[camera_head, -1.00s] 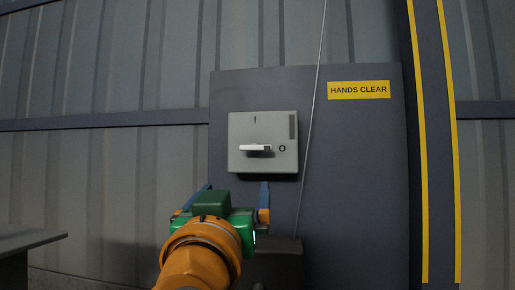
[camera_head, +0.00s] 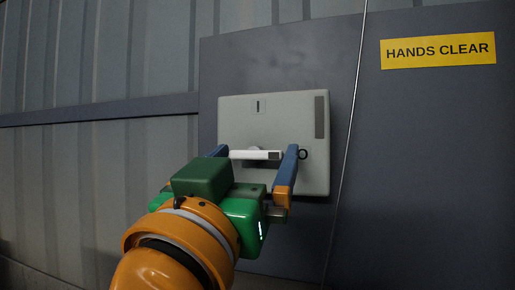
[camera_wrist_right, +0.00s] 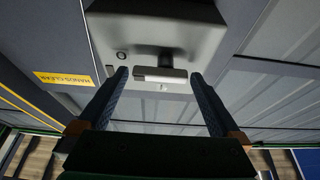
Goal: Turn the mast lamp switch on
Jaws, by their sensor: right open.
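The lamp switch is a pale grey box (camera_head: 270,118) on a dark wall panel, with an "I" mark at its top and an "O" mark at its right. Its white handle (camera_head: 250,155) lies level, its dark-tipped end towards the "O". My right gripper (camera_head: 256,151) is open, with one blue finger on each side of the handle. In the right wrist view the handle (camera_wrist_right: 160,78) lies between the spread fingertips, and no grip on it shows. My left gripper is in neither view.
A thin cable (camera_head: 347,150) runs down the panel (camera_head: 420,170) just right of the box. A yellow "HANDS CLEAR" sign (camera_head: 438,50) is at upper right. Ribbed metal wall (camera_head: 80,190) fills the left side.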

